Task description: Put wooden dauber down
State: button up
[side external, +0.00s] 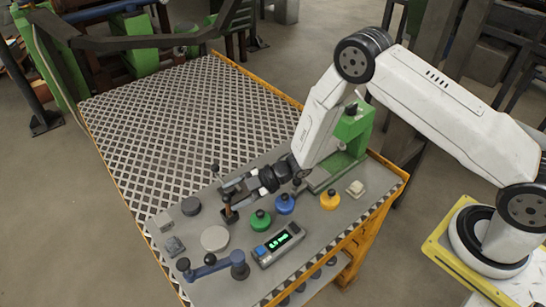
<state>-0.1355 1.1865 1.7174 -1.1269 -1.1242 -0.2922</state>
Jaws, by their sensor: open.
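My gripper (229,199) reaches left over the grey bench top (270,237), its two dark fingers spread apart. A small dark upright piece with a knob (215,169) stands by the upper finger; it may be the wooden dauber, but it is too small to be sure. A brownish block (229,215) shows at the lower finger; I cannot tell whether it is part of the finger or a separate thing. No thing is clearly clamped between the fingers.
Green (260,220), blue (285,204) and yellow (330,199) pots stand near my gripper. A display box (278,244), a blue lever tool (213,267), a pale disc (215,238) and a dark disc (191,206) are in front and left. A green press (350,130) stands behind. The patterned plate (200,115) is clear.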

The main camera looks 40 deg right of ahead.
jog(key=shift+v, duration=1.6)
